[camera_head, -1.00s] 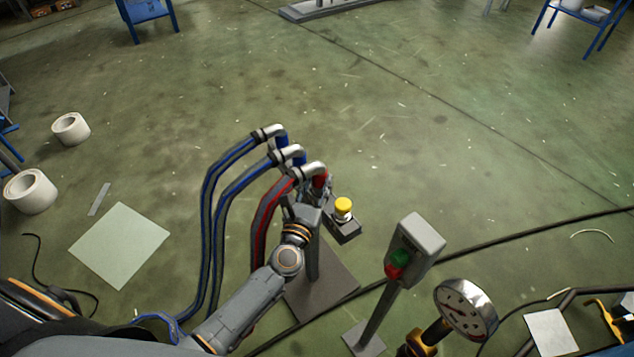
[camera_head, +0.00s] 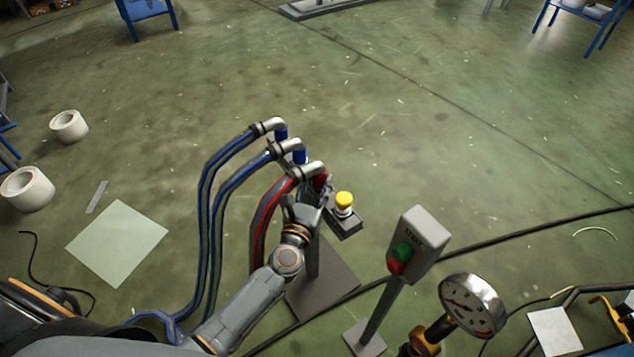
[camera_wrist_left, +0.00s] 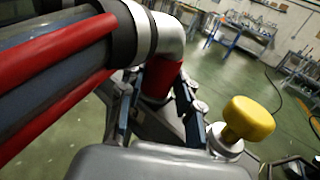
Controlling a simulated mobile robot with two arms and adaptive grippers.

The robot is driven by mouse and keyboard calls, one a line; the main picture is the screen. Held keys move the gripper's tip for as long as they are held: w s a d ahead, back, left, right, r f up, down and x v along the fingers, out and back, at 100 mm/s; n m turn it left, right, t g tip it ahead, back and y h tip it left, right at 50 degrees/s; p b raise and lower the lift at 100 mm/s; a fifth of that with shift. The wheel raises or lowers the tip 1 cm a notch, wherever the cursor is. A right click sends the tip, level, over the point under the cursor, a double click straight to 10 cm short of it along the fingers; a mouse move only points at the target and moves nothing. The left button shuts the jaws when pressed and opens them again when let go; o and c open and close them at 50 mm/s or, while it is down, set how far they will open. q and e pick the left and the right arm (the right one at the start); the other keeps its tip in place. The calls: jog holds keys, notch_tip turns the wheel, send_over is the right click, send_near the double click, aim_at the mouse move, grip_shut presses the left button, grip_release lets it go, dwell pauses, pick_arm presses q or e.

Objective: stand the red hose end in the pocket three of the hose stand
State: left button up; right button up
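The red hose end, a silver elbow (camera_head: 313,168) with a red sleeve (camera_head: 321,182), is at the front of a row of three hose ends. The elbow (camera_wrist_left: 172,36) and sleeve (camera_wrist_left: 160,78) also show in the left wrist view. My left gripper (camera_head: 314,192) is at the sleeve; in the wrist view its fingers (camera_wrist_left: 160,95) close around it from both sides. The sleeve's lower tip is hidden. Two blue hose ends (camera_head: 281,132) (camera_head: 299,155) point down behind it. The hose stand shows as a base plate (camera_head: 325,285) and post; its pockets are hidden. My right gripper is not in view.
A yellow knob (camera_head: 344,199) on a grey block is just right of my left gripper. A grey button box (camera_head: 424,238) on a post and a round gauge (camera_head: 472,305) stand to the right.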

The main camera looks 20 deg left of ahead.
pick_arm(q)
jog(key=o, duration=0.4)
jog(key=shift+r, duration=0.1)
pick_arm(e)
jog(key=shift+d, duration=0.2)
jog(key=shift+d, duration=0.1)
pick_arm(q)
jog(key=s, duration=0.8)
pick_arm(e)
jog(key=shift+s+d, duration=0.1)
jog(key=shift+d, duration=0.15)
